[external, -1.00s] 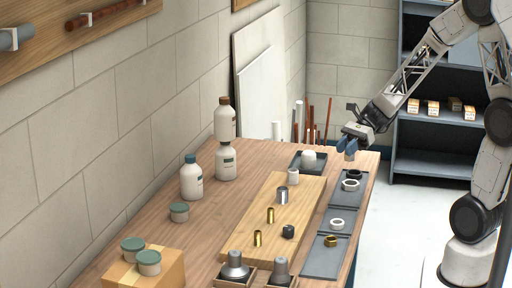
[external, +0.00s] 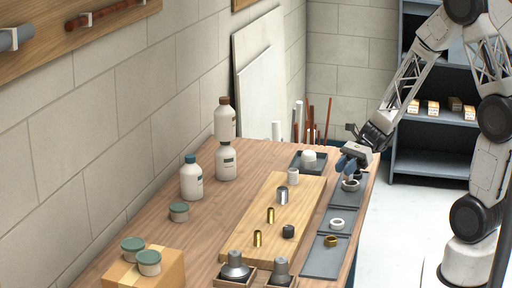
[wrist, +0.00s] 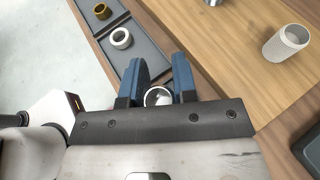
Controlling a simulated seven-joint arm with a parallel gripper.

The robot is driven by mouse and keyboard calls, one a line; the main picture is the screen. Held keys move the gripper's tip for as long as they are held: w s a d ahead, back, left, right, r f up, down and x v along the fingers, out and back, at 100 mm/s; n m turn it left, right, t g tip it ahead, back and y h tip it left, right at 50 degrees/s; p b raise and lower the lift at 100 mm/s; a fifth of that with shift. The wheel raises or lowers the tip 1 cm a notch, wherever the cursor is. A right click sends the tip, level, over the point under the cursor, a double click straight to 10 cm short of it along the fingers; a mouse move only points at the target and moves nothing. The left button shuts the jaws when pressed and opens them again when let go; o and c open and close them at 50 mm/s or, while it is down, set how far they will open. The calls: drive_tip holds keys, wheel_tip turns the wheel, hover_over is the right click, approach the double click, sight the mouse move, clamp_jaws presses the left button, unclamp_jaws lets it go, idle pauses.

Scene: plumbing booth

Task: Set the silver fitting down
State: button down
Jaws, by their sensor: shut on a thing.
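The silver fitting (wrist: 158,97) shows as a round, open-ended rim between the two blue fingers in the wrist view. My gripper (wrist: 160,85) is shut on it. In the external view my gripper (external: 352,163) points down over the far part of the grey tray strip (external: 341,201) along the table's right edge. The fingers mostly hide the held fitting there. A white ring (external: 351,186) lies on the tray just below the fingers. I cannot tell whether the fitting touches the tray or a ring.
Another white ring (external: 337,224) and a brass ring (external: 331,241) lie on nearer trays. The wooden board (external: 256,217) at left bears a second silver fitting (external: 282,195), brass fittings, a black fitting and a white cylinder (external: 293,176). A dark tray (external: 301,167) with a white piece stands behind.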

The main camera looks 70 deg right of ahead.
drive_tip(key=shift+f, duration=1.6)
drive_tip(key=shift+f, duration=2)
drive_tip(key=shift+f, duration=0.15)
drive_tip(key=c, duration=0.9)
unclamp_jaws()
drive_tip(key=shift+d+r, duration=0.1)
drive_tip(key=shift+r, duration=0.1)
drive_tip(key=shift+v, duration=5.9)
